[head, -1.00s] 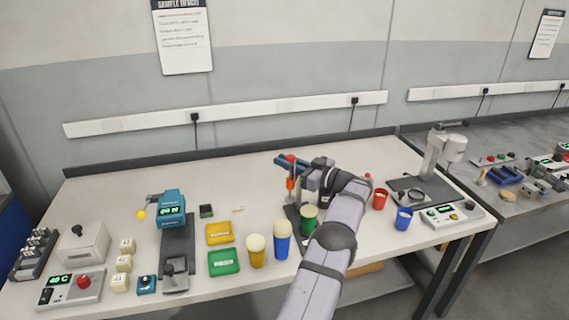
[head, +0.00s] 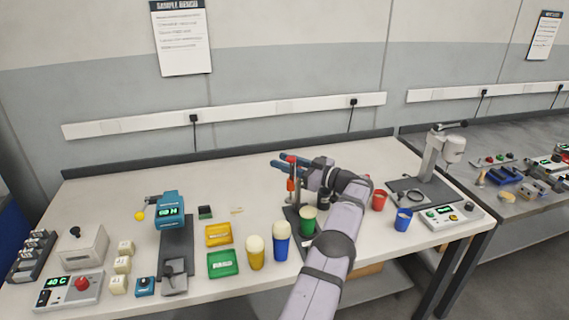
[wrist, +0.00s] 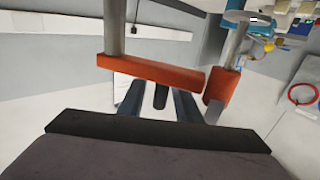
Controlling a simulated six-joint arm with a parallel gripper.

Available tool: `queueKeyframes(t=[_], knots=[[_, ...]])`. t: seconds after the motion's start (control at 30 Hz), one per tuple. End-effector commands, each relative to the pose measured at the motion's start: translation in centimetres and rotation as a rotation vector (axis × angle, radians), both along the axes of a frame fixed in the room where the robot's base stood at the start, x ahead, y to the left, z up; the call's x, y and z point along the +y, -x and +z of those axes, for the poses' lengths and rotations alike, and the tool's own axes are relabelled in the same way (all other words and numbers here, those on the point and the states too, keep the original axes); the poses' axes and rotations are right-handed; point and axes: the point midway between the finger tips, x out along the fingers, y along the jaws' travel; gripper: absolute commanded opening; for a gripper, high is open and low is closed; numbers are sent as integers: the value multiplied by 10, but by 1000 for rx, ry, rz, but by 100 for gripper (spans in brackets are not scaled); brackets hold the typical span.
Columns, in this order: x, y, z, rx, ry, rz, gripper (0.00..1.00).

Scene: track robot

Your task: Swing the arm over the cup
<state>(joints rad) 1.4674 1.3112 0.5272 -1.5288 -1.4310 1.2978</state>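Several cups stand on the white bench in the head view: a green cup (head: 308,220) at its middle, a red cup (head: 379,201) and a blue cup (head: 403,220) to the right. A yellow cup with a cream top (head: 255,254) and a blue cup with a cream top (head: 282,243) stand left of the green one. My gripper (head: 278,160) points left, above and behind the green cup, beside a stand with a red knob and an orange part (head: 291,184). Its two blue fingers look apart, with nothing clearly held.
A teal device (head: 170,210), a yellow box (head: 219,235) and a green box (head: 223,264) stand left. A grey device (head: 440,155) stands at the right end, by a control box (head: 450,217). Bench space behind the yellow box is mostly clear.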

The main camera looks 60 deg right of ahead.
Motion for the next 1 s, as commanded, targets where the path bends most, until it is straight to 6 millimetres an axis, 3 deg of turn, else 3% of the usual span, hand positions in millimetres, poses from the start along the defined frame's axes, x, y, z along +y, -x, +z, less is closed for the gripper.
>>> queueKeyframes(t=[0.37, 0.87, 1.0], knots=[[0, 0, 7, 2, 2, 0, 31], [0, 0, 84, 1, 1, 0, 31], [0, 0, 95, 2, -1, 0, 31]])
